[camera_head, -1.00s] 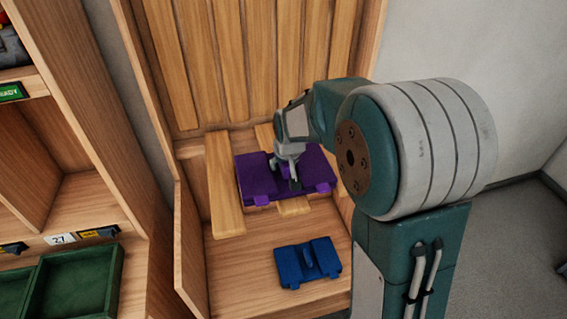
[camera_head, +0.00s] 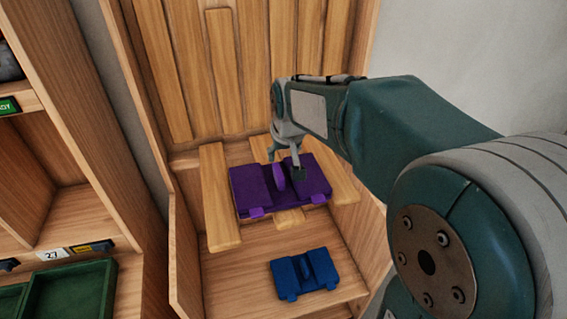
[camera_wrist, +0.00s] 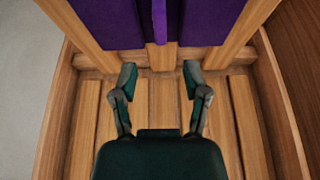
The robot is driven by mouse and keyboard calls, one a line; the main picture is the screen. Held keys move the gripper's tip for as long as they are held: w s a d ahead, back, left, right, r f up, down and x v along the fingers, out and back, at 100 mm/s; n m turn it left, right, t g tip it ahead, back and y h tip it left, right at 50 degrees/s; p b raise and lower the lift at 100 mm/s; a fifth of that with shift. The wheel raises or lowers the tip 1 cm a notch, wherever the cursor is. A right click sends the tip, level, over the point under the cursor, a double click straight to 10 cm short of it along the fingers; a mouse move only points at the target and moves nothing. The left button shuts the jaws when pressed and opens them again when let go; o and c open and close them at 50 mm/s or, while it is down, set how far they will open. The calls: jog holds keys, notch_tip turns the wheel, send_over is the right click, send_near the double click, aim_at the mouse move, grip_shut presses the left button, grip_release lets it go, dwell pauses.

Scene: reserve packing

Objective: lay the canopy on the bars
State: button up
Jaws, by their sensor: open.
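The purple canopy (camera_head: 252,192), a panel with an upright fin in its middle, lies flat across the wooden bars (camera_head: 218,212). One bar sticks out past its left end, another (camera_head: 341,182) past its right end, and a short bar end shows at its front. My gripper (camera_head: 285,164) is open and empty, just behind and above the fin. In the wrist view the open fingers (camera_wrist: 160,75) stand apart from the canopy (camera_wrist: 98,22), with the fin (camera_wrist: 159,20) in line between them.
A smaller blue panel (camera_head: 304,274) with a fin lies on the wooden floor of the bay, in front of the bars. Wooden side walls and a slatted back (camera_head: 190,70) enclose the bay. A shelf unit with a green tray (camera_head: 72,293) stands at the left.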

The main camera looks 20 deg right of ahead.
jog(key=s+r+t, duration=0.1)
jog(key=s, duration=2.2)
jog(key=shift+r, duration=0.3)
